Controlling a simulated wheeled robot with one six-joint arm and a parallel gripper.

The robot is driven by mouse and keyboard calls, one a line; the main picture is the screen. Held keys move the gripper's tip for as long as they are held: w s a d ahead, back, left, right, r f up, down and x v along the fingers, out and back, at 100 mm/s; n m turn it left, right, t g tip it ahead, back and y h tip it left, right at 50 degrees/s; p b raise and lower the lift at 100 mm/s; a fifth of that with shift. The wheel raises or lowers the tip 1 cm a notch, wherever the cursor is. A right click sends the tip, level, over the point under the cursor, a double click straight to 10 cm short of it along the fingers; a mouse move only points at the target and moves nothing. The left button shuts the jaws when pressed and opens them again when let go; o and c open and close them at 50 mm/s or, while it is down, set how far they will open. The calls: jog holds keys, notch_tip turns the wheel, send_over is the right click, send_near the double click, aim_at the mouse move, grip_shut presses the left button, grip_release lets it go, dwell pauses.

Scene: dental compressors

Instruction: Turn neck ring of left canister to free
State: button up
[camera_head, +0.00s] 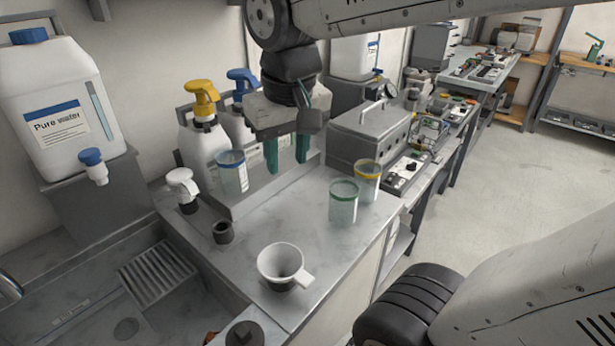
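The left canister (199,152) is a white bottle with a yellow pump head (201,97), upright at the back of the counter. Its neck ring sits under the yellow head and shows only as a small dark band (204,121); whether it is loose I cannot tell. A second white canister (237,128) with a blue pump head (242,82) stands to its right, partly hidden by my gripper. My gripper (287,153) points down with its two teal fingers apart and nothing visible between them. It appears right of both canisters in the picture, apart from the yellow-headed one.
A blue-rimmed clear cup (232,171) appears in front of the canisters. A white spray head (183,187), a dark ring-like piece (223,232) and a white funnel-like cup (282,265) are on the counter. Green-rimmed (343,203) and yellow-rimmed (367,180) cups stand right. A sink lies left.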

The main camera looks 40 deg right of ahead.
jog(key=shift+n, duration=0.4)
jog(key=shift+s+f, duration=0.4)
jog(key=shift+s, duration=0.45)
jog(key=shift+s+f, duration=0.35)
jog(key=shift+s, duration=0.45)
jog(key=shift+s+f, duration=0.4)
jog(key=shift+s, duration=0.45)
